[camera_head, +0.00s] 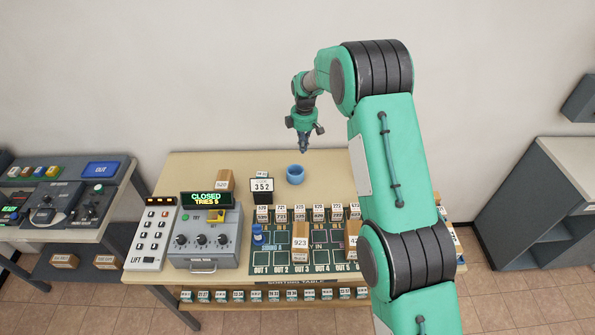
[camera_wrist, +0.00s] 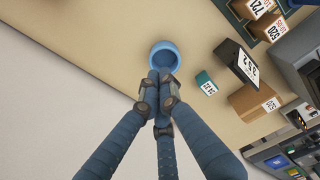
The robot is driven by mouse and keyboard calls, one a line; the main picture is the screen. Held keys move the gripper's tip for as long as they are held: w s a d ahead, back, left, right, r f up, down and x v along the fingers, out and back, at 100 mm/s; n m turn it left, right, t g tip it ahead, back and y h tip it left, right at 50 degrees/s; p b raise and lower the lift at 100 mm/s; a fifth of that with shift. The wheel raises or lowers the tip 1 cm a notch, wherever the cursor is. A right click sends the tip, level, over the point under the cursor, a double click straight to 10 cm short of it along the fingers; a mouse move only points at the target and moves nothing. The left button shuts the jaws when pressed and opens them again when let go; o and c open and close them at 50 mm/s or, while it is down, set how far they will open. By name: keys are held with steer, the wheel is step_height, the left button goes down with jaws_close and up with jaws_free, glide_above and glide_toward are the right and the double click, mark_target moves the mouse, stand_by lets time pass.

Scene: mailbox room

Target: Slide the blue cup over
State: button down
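In the wrist view the open-topped cup (camera_wrist: 163,57) is at the top centre, just past my fingertips. My gripper (camera_head: 303,149) points down above and slightly behind the cup, with a visible gap in the head view. In the wrist view my gripper's fingers (camera_wrist: 159,78) are drawn together with nothing between them. The fingertips overlap the cup's near rim in that view, and I cannot tell there whether they touch.
The 352 sign (camera_head: 262,190) and a small cardboard box (camera_head: 225,180) stand left of the cup. Rows of small numbered boxes (camera_head: 299,213) and a green sorting board (camera_head: 277,258) lie in front. A grey control box (camera_head: 205,240) is at left. The table right of the cup looks clear.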

steer(key=n+p, duration=0.2)
glide_above(298, 173)
steer(key=s, duration=0.3)
step_height(298, 173, down, 8)
steer(key=shift+s+a+g, duration=0.2)
steer(key=shift+g, duration=0.1)
steer(key=shift+f, duration=0.15)
steer(key=shift+f+p, duration=0.45)
steer(key=shift+f, duration=4.4)
steer(key=d+b, duration=0.6)
steer(key=d, duration=1.4)
steer(key=shift+d, duration=0.25)
steer(key=shift+r, duration=0.15)
